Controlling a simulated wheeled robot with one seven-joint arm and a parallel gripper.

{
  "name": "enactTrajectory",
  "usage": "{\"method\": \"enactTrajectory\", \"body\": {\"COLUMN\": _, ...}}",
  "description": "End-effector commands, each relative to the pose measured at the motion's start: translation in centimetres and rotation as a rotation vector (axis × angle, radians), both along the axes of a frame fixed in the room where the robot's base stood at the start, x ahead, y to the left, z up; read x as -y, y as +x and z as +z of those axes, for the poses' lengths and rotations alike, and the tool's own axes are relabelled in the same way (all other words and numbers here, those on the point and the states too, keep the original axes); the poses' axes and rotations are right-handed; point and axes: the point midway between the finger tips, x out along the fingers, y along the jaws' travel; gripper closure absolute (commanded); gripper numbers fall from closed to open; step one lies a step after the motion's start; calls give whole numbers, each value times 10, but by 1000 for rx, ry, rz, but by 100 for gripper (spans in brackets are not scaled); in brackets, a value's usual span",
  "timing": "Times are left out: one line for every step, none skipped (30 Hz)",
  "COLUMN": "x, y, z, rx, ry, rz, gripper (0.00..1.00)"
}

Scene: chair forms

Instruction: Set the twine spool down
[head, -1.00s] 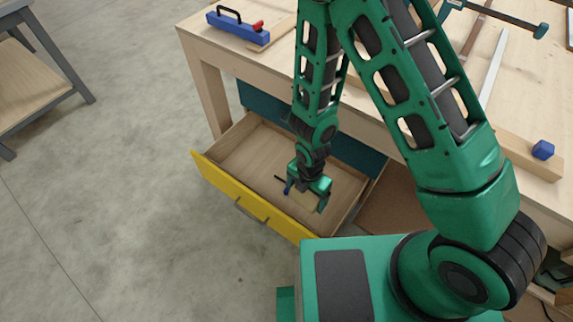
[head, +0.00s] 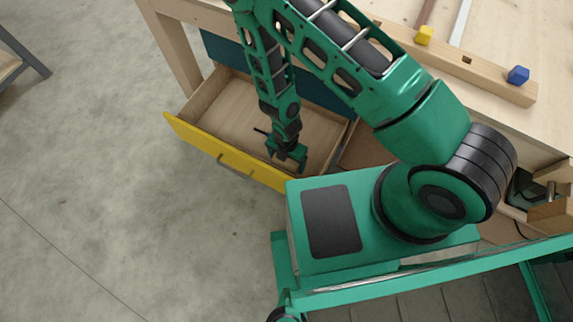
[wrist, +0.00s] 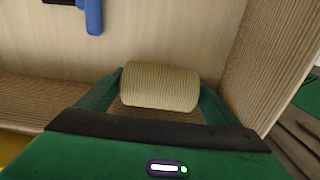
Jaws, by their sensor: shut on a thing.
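The twine spool (wrist: 160,87) is a pale, ridged cylinder lying on its side between the fingers of my gripper (wrist: 160,100) in the wrist view. The fingers are shut on its two ends. In the head view my gripper (head: 288,156) points down inside the open drawer (head: 215,95), towards its right part. The spool is hidden there by my gripper. I cannot tell whether the spool touches the drawer floor.
The drawer has a yellow front (head: 215,150) and wooden side walls. A blue-handled tool (wrist: 93,15) lies on the drawer floor, apart from the spool.

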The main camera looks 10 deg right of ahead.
Motion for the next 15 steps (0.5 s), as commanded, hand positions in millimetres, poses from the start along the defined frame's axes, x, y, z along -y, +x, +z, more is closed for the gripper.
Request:
{"method": "enactTrajectory", "body": {"x": 0, "y": 0, "z": -2, "rx": 0, "ry": 0, "rz": 0, "gripper": 39}}
{"method": "enactTrajectory", "body": {"x": 0, "y": 0, "z": -3, "rx": 0, "ry": 0, "rz": 0, "gripper": 39}}
{"method": "enactTrajectory", "body": {"x": 0, "y": 0, "z": -5, "rx": 0, "ry": 0, "rz": 0, "gripper": 39}}
{"method": "enactTrajectory", "body": {"x": 0, "y": 0, "z": -6, "rx": -1, "ry": -1, "rz": 0, "gripper": 39}}
{"method": "enactTrajectory", "body": {"x": 0, "y": -1, "z": -9, "rx": -1, "ry": -1, "rz": 0, "gripper": 39}}
{"method": "enactTrajectory", "body": {"x": 0, "y": -1, "z": -12, "rx": -1, "ry": -1, "rz": 0, "gripper": 39}}
{"method": "enactTrajectory", "body": {"x": 0, "y": 0, "z": -16, "rx": 0, "ry": 0, "rz": 0, "gripper": 39}}
{"method": "enactTrajectory", "body": {"x": 0, "y": 0, "z": -20, "rx": 0, "ry": 0, "rz": 0, "gripper": 39}}
{"method": "enactTrajectory", "body": {"x": 0, "y": -1, "z": -26, "rx": -1, "ry": -1, "rz": 0, "gripper": 39}}
{"method": "enactTrajectory", "body": {"x": 0, "y": -1, "z": -30, "rx": -1, "ry": -1, "rz": 0, "gripper": 39}}
{"method": "enactTrajectory", "body": {"x": 0, "y": 0, "z": -34, "rx": 0, "ry": 0, "rz": 0, "gripper": 39}}
{"method": "enactTrajectory", "body": {"x": 0, "y": -1, "z": -38, "rx": -1, "ry": -1, "rz": 0, "gripper": 39}}
{"method": "enactTrajectory", "body": {"x": 0, "y": 0, "z": -41, "rx": 0, "ry": 0, "rz": 0, "gripper": 39}}
{"method": "enactTrajectory", "body": {"x": 0, "y": 0, "z": -42, "rx": 0, "ry": 0, "rz": 0, "gripper": 39}}
{"method": "enactTrajectory", "body": {"x": 0, "y": 0, "z": -43, "rx": 0, "ry": 0, "rz": 0, "gripper": 39}}
